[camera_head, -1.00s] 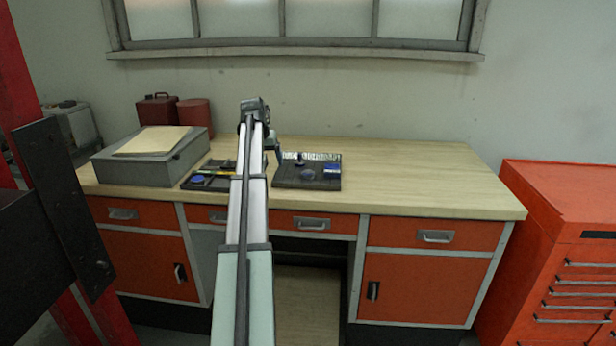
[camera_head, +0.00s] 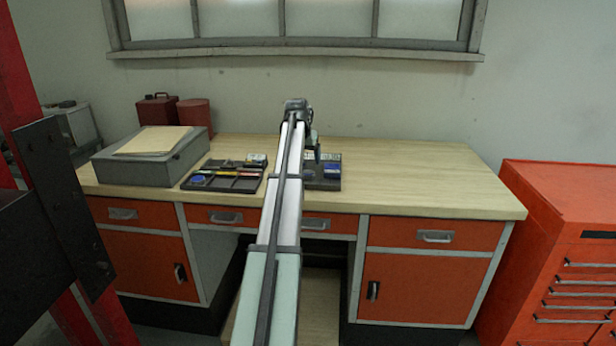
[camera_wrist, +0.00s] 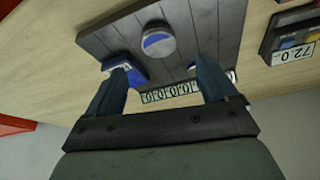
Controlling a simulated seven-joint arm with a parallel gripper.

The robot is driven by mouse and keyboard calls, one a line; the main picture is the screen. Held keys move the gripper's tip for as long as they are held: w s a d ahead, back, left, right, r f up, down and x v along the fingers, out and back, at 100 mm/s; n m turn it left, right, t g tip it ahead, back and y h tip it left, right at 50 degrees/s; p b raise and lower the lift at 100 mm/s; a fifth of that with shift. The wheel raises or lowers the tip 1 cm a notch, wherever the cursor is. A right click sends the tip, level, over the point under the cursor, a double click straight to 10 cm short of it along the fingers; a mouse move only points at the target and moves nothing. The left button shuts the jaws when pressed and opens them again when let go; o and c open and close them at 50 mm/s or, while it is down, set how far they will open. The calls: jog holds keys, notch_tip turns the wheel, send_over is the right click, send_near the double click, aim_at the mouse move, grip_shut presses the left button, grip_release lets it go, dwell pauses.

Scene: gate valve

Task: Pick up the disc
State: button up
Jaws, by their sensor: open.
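In the wrist view, a round grey disc with a partly blue face (camera_wrist: 158,40) lies on a dark slatted board (camera_wrist: 205,22). My gripper (camera_wrist: 162,66) is open and empty, its two fingers spread above the board. The disc shows in the gap between the fingers, further up in the picture, and neither finger appears to touch it. In the head view, my gripper (camera_head: 315,150) is over the right-hand board (camera_head: 328,186) on the bench.
A blue block (camera_wrist: 134,72) sits on the board by the left finger, near a numbered strip (camera_wrist: 170,92). A compartment tray (camera_head: 228,184) with small parts and a grey box (camera_head: 150,165) stand to the left. The wooden bench (camera_head: 420,180) is clear to the right.

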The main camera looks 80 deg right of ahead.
aim_at(308, 173)
jog(key=shift+a+x, duration=0.15)
jog(key=shift+x, duration=1.6)
jog(key=shift+a+x, duration=0.1)
jog(key=shift+x, duration=1.65)
jog(key=shift+w+f, duration=0.1)
jog(key=shift+c, duration=0.4)
jog(key=c, duration=1.3)
